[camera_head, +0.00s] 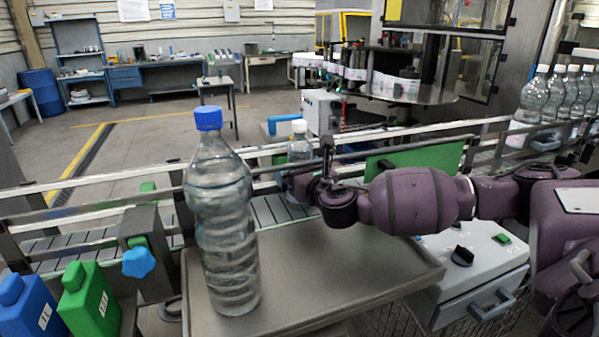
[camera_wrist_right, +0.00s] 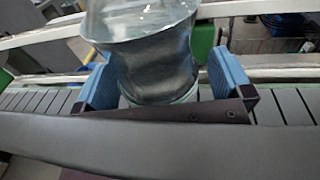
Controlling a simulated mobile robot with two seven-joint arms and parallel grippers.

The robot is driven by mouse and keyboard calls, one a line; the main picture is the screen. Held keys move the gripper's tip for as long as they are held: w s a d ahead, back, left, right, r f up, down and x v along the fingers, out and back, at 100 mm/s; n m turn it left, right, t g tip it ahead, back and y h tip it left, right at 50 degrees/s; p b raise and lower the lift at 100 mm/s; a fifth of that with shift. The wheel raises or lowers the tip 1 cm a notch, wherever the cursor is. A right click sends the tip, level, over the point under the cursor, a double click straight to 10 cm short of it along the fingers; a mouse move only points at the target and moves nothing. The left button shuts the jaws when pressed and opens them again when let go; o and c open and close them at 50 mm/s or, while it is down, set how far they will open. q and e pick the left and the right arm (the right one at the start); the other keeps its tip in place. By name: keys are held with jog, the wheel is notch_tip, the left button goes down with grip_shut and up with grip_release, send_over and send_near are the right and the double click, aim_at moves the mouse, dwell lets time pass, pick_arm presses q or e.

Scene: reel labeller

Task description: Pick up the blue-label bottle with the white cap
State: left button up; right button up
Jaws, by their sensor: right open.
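A larger clear bottle (camera_head: 222,200) with a dark blue cap and no visible label stands on the metal tray (camera_head: 330,270). Several clear bottles (camera_head: 535,97) with white caps stand at the right. My left gripper is out of view.
Conveyor rails (camera_head: 115,183) run behind the tray. A blue container (camera_head: 28,305) and a green container (camera_head: 90,300) stand at lower left, near a blue knob (camera_head: 138,262). A control box (camera_head: 470,265) is right of the tray. The tray's middle is clear.

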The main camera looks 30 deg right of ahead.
jog(key=c, duration=1.4)
jog(key=shift+o, duration=0.2)
jog(key=shift+r, duration=0.1)
